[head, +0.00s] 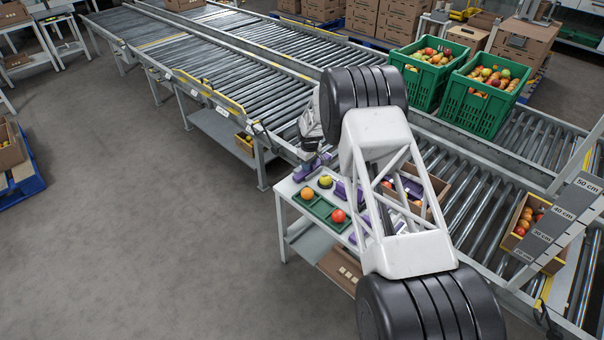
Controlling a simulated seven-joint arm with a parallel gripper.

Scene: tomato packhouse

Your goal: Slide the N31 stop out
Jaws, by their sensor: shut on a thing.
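My gripper (312,163) is small in the head view, at the far corner of the small white table beside the conveyor rail. It is shut on a purple part (318,161), which looks like the stop. I cannot read N31 on it, and the fingers are too small to separate clearly from it. I cannot tell how far the part sits in or out of its seat. My arm's white link and black joints hide much of the table and rail to the right.
The white table (284,190) holds a green tray (323,209) with an orange and a red fruit, a yellow fruit (326,181) and other purple pieces (343,191). Green crates (482,112) of fruit stand on the roller conveyor (240,75). Open floor (170,240) lies left.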

